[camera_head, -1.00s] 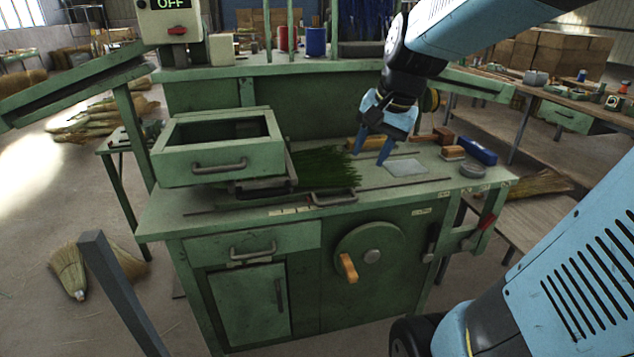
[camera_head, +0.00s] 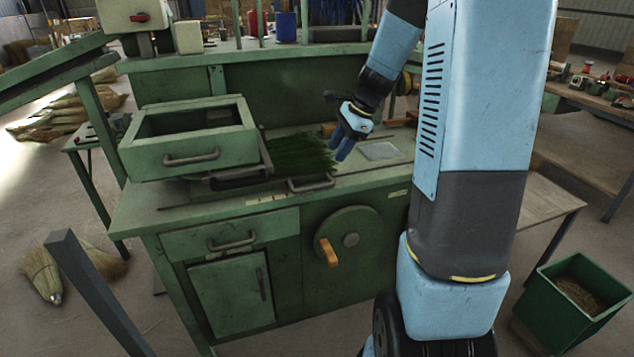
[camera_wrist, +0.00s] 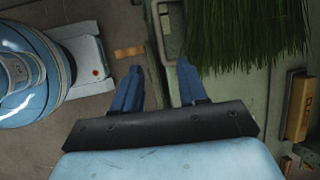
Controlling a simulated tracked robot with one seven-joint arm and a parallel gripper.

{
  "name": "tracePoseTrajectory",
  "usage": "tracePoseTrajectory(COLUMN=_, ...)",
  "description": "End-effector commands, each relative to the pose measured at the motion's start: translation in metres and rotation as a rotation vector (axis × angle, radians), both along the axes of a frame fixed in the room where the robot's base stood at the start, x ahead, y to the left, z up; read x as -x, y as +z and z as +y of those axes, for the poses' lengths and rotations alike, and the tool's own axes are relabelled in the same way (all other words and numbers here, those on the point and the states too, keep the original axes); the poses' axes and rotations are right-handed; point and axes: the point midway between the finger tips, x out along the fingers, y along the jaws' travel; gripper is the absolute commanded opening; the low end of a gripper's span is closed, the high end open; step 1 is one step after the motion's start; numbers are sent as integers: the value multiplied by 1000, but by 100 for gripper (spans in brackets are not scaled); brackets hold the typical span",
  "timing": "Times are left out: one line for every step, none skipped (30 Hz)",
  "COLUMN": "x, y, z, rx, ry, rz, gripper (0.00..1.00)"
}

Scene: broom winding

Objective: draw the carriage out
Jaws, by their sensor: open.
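A grey bar handle (camera_head: 312,184), which I take to be the carriage's, sits at the front edge of the green bench top, below a bundle of dark green bristles (camera_head: 302,153). The carriage body under the bristles is mostly hidden. My gripper (camera_head: 340,152) is open and empty, pointing down above the bench, right of the bristles and above the handle. In the wrist view, my two blue fingers (camera_wrist: 159,84) are spread. A grey handle (camera_wrist: 166,30) shows beyond them, toward the gap and the right finger, with the bristles at upper right. I see no contact.
An open green box with a handle (camera_head: 190,158) stands on the bench, left of the bristles. Below are a closed drawer (camera_head: 230,240), a cupboard door and a wheel with an orange grip (camera_head: 327,253). A green bin (camera_head: 570,300) stands at right. Brooms lie on the floor at left.

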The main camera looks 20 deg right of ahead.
Motion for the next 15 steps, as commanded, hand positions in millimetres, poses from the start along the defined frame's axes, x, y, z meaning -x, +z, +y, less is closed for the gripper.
tracePoseTrajectory(x=-1, y=-7, z=3, rx=-1, ry=1, rz=2, gripper=42)
tracePoseTrajectory(x=-1, y=-11, z=5, rx=-1, ry=0, rz=3, gripper=42)
tracePoseTrajectory(x=-2, y=-17, z=7, rx=-1, ry=0, rz=3, gripper=42)
tracePoseTrajectory(x=-3, y=-21, z=9, rx=-1, ry=1, rz=3, gripper=42)
tracePoseTrajectory(x=-4, y=-26, z=12, rx=-2, ry=3, rz=4, gripper=42)
tracePoseTrajectory(x=-5, y=-33, z=14, rx=0, ry=4, rz=4, gripper=42)
tracePoseTrajectory(x=-6, y=-38, z=16, rx=0, ry=4, rz=3, gripper=42)
tracePoseTrajectory(x=-7, y=-42, z=18, rx=0, ry=4, rz=3, gripper=42)
tracePoseTrajectory(x=-9, y=-49, z=21, rx=-1, ry=3, rz=3, gripper=42)
tracePoseTrajectory(x=-9, y=-54, z=23, rx=-1, ry=3, rz=3, gripper=42)
tracePoseTrajectory(x=-10, y=-58, z=25, rx=0, ry=4, rz=3, gripper=42)
tracePoseTrajectory(x=-11, y=-65, z=28, rx=0, ry=4, rz=4, gripper=42)
tracePoseTrajectory(x=-12, y=-70, z=30, rx=0, ry=4, rz=4, gripper=42)
tracePoseTrajectory(x=-13, y=-74, z=32, rx=0, ry=4, rz=3, gripper=42)
tracePoseTrajectory(x=-14, y=-80, z=34, rx=0, ry=4, rz=3, gripper=42)
